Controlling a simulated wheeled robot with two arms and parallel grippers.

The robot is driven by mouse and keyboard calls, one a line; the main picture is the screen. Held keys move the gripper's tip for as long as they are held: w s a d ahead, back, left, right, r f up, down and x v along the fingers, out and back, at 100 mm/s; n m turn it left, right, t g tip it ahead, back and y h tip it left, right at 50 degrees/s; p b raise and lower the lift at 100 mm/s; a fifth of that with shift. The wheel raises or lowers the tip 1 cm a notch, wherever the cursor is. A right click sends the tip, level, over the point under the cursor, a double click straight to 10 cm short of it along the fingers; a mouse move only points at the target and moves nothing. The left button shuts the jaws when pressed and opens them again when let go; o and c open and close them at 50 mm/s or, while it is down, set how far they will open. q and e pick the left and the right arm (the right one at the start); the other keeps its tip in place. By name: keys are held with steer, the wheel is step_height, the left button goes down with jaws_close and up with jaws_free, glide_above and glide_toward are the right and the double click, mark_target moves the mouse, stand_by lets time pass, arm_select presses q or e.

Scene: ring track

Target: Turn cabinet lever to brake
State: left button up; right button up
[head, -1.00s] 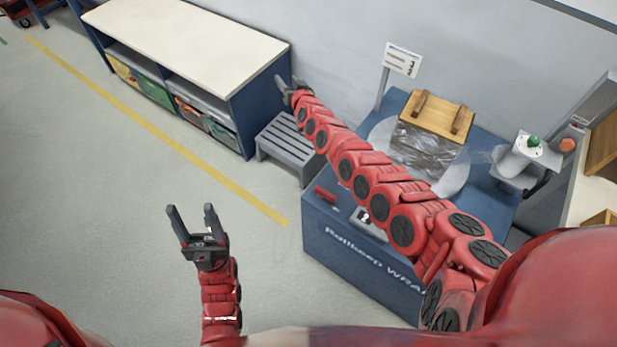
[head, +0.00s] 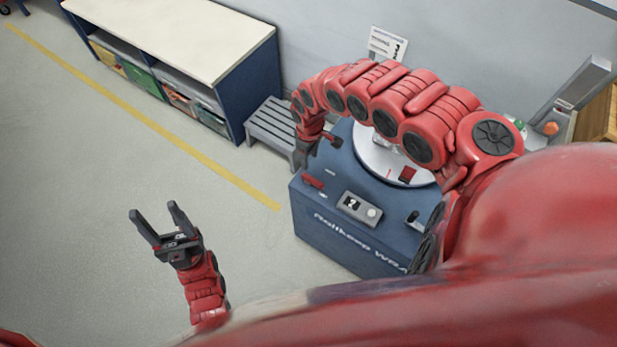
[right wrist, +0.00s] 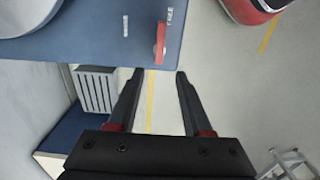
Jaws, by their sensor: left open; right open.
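The red cabinet lever (head: 313,181) is on the top of the blue cabinet (head: 340,235), near its left edge. In the right wrist view the lever (right wrist: 161,42) lies beside the printed word FREE; a second white label to its left is too small to read. My right gripper (head: 318,150) is close to the lever, partly hidden by its own arm. In the right wrist view the right gripper (right wrist: 160,73) is open and empty, with the lever just beyond its fingertips, apart from them. My left gripper (head: 153,210) is open and empty over the floor.
A control box (head: 358,207) and a round turntable (head: 405,175) sit on the cabinet; my right arm hides much of the turntable. A grey step stool (head: 270,128) stands behind the cabinet's left side, near a shelf unit (head: 180,40). The floor at left is clear.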

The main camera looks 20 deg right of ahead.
step_height(320, 180, down, 10)
steer(key=shift+w+a+f, duration=0.1)
steer(key=shift+a+f, duration=0.05)
steer(key=shift+f, duration=0.75)
jaws_close()
steer(key=shift+b, duration=0.3)
